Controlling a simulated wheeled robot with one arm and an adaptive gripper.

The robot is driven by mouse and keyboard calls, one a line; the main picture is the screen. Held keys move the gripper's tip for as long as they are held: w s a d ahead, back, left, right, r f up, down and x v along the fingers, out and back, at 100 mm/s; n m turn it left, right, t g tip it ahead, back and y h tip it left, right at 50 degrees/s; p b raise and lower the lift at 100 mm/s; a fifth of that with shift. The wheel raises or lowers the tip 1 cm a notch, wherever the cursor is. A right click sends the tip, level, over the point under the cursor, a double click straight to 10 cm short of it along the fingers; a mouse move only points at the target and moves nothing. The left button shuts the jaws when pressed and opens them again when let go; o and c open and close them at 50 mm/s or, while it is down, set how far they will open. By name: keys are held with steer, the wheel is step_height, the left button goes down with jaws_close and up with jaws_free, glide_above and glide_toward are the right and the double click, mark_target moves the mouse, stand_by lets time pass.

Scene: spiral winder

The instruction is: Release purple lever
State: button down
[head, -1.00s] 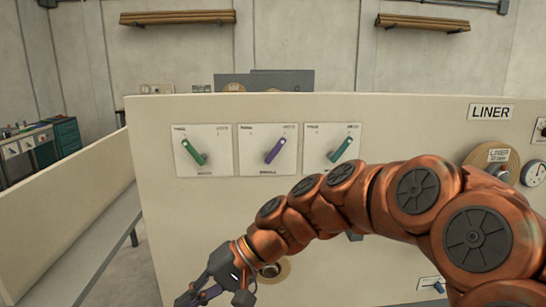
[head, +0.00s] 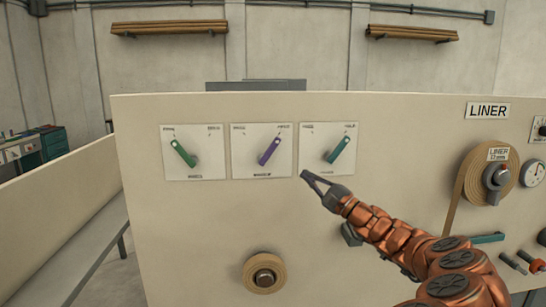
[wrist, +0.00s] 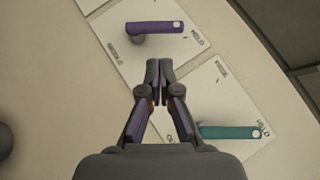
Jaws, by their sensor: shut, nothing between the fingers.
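The purple lever (head: 269,151) sits on the middle white plate (head: 247,168) of three on the beige panel. Its handle slants up and to the right, toward a label at the plate's upper right. In the wrist view the purple lever (wrist: 155,27) lies beyond my fingertips, and the label by its free end reads HOLD. My gripper (head: 303,174) is shut and empty, near the lower edge between the middle and right plates. In the wrist view my gripper (wrist: 158,66) shows its fingertips together, apart from the lever.
A green lever (head: 183,153) on the left plate slants up-left. A teal lever (head: 338,149) on the right plate slants up-right and also shows in the wrist view (wrist: 230,132). A tan roll (head: 264,273) sticks out below. The liner roll (head: 468,180) and gauge are at right.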

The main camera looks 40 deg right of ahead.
mark_target(270, 152)
steer(key=d, duration=0.1)
steer(key=d+m+h, duration=0.1)
steer(key=s+d+f+h, duration=0.1)
steer(key=shift+d+m+t, duration=0.2)
steer(key=shift+m+t, duration=0.1)
steer(key=shift+s+a+r+p+x, duration=0.15)
steer(key=shift+a+p+x, duration=0.4)
steer(key=shift+x, duration=1.6)
steer(key=shift+s+a+r+p+x, duration=0.1)
steer(key=shift+a+r+p+x, duration=0.4)
steer(key=shift+x, duration=1.65)
steer(key=shift+s+a+f+p+x, duration=0.2)
steer(key=shift+p+x, duration=0.65)
steer(key=shift+x, duration=1.3)
steer(key=shift+w, duration=0.1)
